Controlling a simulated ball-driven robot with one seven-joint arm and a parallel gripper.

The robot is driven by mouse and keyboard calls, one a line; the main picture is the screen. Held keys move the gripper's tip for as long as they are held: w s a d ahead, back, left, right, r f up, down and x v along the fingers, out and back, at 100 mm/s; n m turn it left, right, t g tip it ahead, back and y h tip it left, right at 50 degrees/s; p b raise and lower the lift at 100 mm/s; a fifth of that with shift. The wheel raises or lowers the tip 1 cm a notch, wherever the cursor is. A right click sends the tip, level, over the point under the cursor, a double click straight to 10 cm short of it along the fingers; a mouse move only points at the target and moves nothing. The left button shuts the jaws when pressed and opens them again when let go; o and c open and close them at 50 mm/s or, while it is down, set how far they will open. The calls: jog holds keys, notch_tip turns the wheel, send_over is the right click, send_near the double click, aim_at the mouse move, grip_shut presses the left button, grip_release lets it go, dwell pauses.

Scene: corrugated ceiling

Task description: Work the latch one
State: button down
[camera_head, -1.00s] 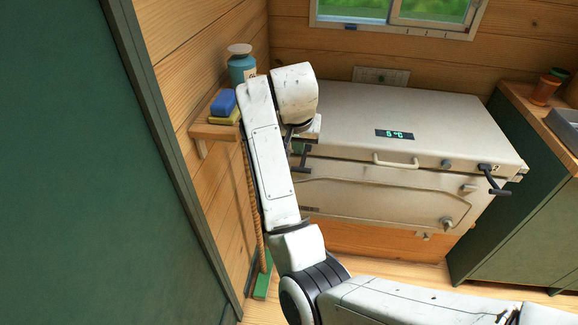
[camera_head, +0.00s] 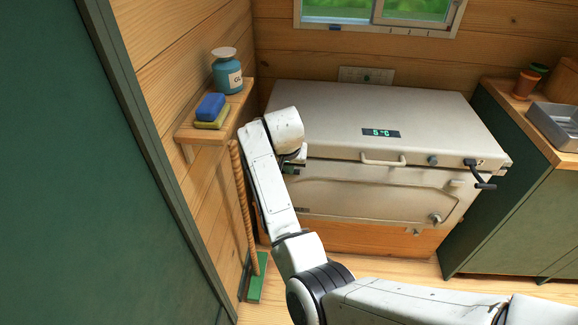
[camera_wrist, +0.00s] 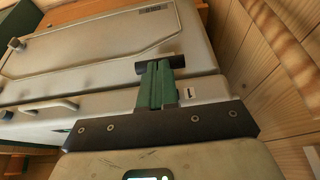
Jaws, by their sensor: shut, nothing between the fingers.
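The white chest (camera_head: 385,118) has a lid with a front handle and a display reading about 5 °C. In the wrist view my gripper (camera_wrist: 157,72) has its green fingers together, with nothing between them. Its tips are at a black latch bar (camera_wrist: 177,62) by the lid seam. I cannot tell whether they touch it. A small label with a single mark (camera_wrist: 190,93) is beside the fingers. In the head view my arm hides most of this latch at the chest's left front. A second black latch (camera_head: 482,177) sticks out at the right front.
A wooden shelf (camera_head: 228,118) with a blue bottle (camera_head: 227,75) and a sponge (camera_head: 210,106) is on the left wall. A broom (camera_head: 246,205) stands below it. A green cabinet (camera_head: 520,190) stands right of the chest. Floor in front is partly clear.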

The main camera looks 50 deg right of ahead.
jog(key=shift+f, duration=0.15)
jog(key=w+d+f+t+h+b, duration=0.2)
jog(key=f+b, duration=0.6)
jog(key=b, duration=1.1)
jog(key=w+d+f+t+h+b, duration=0.1)
jog(key=f+t+h+b, duration=0.5)
jog(key=b, duration=1.4)
jog(key=shift+w+d+f+h, duration=0.4)
jog(key=shift+d+f+h, duration=0.5)
jog(key=shift+f+h, duration=0.25)
jog(key=shift+f, duration=0.1)
